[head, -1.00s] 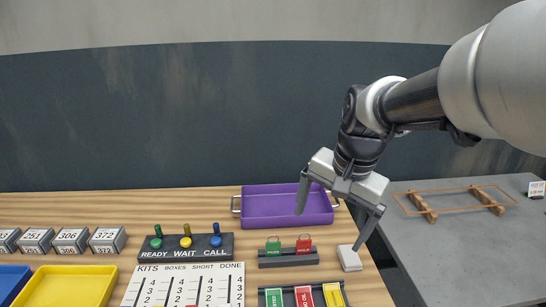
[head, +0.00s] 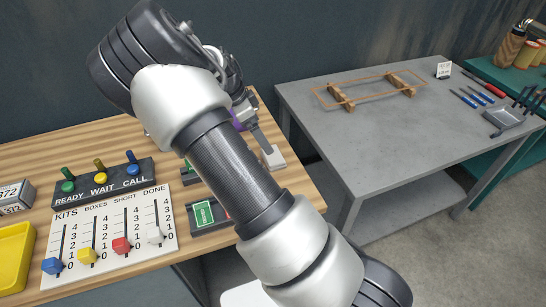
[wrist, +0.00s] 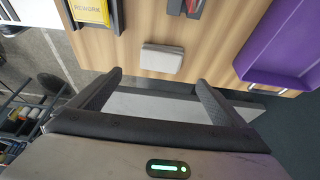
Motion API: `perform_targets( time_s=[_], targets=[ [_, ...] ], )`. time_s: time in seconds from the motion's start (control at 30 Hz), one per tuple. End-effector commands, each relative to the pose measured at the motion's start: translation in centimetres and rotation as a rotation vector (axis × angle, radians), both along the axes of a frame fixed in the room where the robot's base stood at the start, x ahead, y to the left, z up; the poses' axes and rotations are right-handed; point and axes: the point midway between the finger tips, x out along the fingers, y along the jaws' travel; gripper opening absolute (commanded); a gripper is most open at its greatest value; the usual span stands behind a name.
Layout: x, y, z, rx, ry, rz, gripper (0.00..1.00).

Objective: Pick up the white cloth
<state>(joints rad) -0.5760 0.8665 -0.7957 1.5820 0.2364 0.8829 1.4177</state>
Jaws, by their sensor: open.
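The white cloth (head: 272,157) is a small, flat, folded-looking pad near the right edge of the wooden table (head: 295,185). In the wrist view the cloth (wrist: 162,59) lies flat, just beyond the fingertips and centred between them. My gripper (wrist: 159,79) is open with nothing between its fingers. It hangs over the table's edge side of the cloth, apart from it as far as I can tell. In the head view my arm hides most of the gripper; one finger shows beside the cloth.
A purple tray (wrist: 285,50) lies to the right of the cloth in the wrist view. A label holder with a yellow REWORK card (wrist: 91,12) is to the left. A grey table (head: 375,130) with a wooden frame (head: 345,98) stands across a gap.

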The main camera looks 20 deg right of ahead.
Motion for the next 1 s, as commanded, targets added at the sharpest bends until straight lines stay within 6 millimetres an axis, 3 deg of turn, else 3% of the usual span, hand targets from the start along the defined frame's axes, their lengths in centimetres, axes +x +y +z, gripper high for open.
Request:
perform_targets(
  time_s=[0.23, 0.53, 0.8, 1.0],
  targets=[
    [-0.1, -1.9, -4.6, 0.000, 0.004, -0.001, 0.96],
    [0.0, -2.7, -6.8, 0.000, 0.003, 0.001, 0.96],
    [0.1, -3.9, -10.3, 0.000, 0.001, 0.002, 0.96],
    [0.1, -4.1, -10.9, 0.000, 0.000, 0.003, 0.96]
  ],
)
